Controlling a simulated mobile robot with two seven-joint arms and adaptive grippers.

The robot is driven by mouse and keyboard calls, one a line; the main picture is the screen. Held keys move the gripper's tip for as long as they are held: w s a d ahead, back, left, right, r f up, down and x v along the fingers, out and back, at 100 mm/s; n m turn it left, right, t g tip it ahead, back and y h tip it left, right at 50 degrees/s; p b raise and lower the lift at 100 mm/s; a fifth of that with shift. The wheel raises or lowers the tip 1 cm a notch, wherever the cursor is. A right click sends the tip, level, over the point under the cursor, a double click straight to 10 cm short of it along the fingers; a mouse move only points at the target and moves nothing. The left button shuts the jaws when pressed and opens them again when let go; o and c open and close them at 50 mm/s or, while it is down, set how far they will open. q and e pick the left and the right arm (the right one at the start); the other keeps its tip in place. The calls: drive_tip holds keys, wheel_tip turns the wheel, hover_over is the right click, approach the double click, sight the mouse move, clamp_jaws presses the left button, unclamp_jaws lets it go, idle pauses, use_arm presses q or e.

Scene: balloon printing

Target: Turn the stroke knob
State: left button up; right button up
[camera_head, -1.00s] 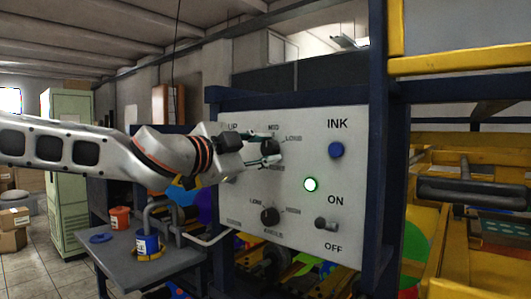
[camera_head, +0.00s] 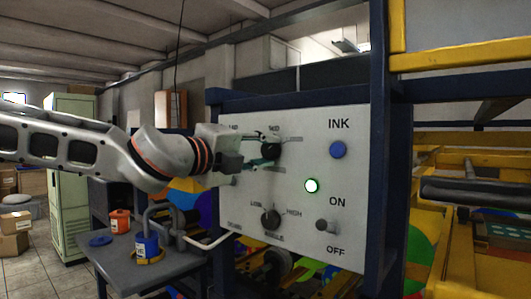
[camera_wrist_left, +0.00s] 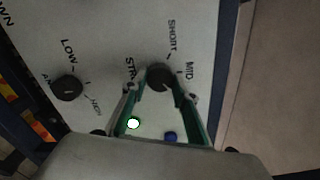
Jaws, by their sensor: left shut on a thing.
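The stroke knob (camera_head: 268,151) is a black round dial in the upper middle of the white control panel (camera_head: 300,215). My left gripper (camera_head: 268,157) comes in from the left and is shut on it. In the left wrist view the stroke knob (camera_wrist_left: 160,76) sits between the green fingertips of the gripper (camera_wrist_left: 160,84), with the labels "SHORT" and "MID" beside it and a partly hidden "STR" label. My right gripper is not in view.
A second black knob (camera_head: 271,218) marked LOW and HIGH is below. A grey table (camera_head: 150,270) holds orange and blue cups.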

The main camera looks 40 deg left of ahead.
use_arm(q)
drive_tip(key=shift+m, duration=0.6)
drive_tip(key=shift+f, duration=0.1)
drive_tip(key=o, duration=1.1)
drive_tip(key=shift+c, duration=0.2)
drive_tip(key=shift+o, duration=0.2)
drive_tip(key=shift+s, duration=0.1)
drive_tip(key=s, duration=1.1)
drive_tip(key=shift+s+a, duration=0.4)
drive_tip(key=shift+a, duration=0.05)
